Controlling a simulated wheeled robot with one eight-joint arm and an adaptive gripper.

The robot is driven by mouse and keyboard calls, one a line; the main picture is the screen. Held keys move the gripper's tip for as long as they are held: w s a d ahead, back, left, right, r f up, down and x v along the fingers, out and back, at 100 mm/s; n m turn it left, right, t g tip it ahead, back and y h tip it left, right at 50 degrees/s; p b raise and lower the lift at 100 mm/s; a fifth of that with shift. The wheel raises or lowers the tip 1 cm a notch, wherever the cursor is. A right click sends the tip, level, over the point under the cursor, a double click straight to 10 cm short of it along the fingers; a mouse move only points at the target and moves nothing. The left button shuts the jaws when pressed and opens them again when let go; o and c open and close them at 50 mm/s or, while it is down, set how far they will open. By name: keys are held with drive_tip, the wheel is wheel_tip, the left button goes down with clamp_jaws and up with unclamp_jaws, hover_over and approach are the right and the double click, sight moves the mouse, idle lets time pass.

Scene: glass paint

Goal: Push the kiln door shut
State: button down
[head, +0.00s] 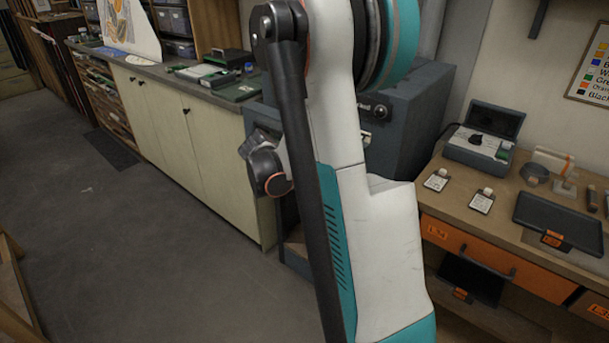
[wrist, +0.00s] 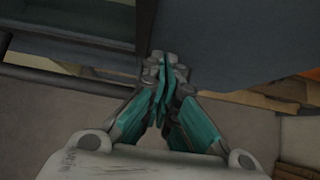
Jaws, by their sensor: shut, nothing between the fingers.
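The kiln (head: 410,115) is a dark blue-grey box behind my arm in the head view. My arm covers much of its front, so how far its door stands open is hidden there. In the wrist view a flat blue-grey panel (wrist: 235,45), which looks like the kiln door, fills the upper right. My gripper (wrist: 166,62) is shut and empty, with its fingertips at the left part of this panel's lower edge. I cannot tell whether they touch it. The fingertips are not clearly seen in the head view.
A pale cabinet (head: 190,130) with a dark worktop runs left of the kiln. A wooden bench (head: 450,205) with an orange drawer (head: 465,250), an open grey case (head: 480,140) and a black tray (head: 558,222) stands at the right.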

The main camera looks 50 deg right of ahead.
drive_tip(key=d, duration=0.9)
drive_tip(key=shift+w+d, duration=0.3)
drive_tip(key=shift+w, duration=0.1)
